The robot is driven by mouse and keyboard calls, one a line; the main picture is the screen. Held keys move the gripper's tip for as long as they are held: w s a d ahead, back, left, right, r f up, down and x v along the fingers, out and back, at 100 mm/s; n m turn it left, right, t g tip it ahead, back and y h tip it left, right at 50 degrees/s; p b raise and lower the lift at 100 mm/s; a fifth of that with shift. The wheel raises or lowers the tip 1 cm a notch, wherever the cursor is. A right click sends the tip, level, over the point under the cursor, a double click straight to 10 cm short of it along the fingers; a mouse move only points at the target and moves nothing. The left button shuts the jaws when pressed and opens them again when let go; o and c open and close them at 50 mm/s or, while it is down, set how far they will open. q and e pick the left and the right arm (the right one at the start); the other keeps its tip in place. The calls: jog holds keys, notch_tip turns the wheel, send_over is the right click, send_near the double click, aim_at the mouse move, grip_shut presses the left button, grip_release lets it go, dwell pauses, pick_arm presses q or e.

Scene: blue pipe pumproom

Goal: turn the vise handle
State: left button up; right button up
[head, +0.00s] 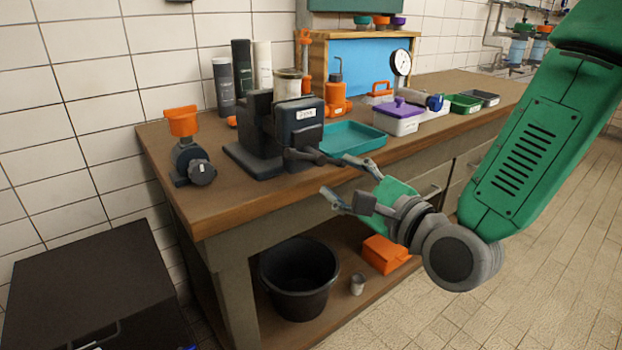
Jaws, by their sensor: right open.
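A dark grey vise (260,135) stands on the wooden workbench, left of the middle of the head view. Its front jaw block carries a small white label. The vise handle (308,156) is a dark bar low at the front right of the vise, by the bench's front edge. My right gripper (348,181) is open and empty. It points left from the green right arm, just below and to the right of the handle. Its upper finger comes close to the handle's end; I cannot tell whether they touch. My left gripper is not in view.
A teal tray (352,138) lies right of the vise on the workbench (225,215). A purple-lidded box (398,117) is farther right. A black bucket (300,280) sits on the lower shelf.

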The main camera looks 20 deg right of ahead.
aim_at(325, 161)
jog(key=w, duration=0.6)
jog(key=shift+d+f, duration=0.1)
jog(key=shift+f, duration=0.05)
jog(key=shift+w+a, duration=1.05)
jog(key=shift+a, duration=0.3)
jog(key=shift+d, duration=0.5)
jog(key=shift+c, duration=1.2)
jog(key=shift+d, duration=0.25)
grip_shut()
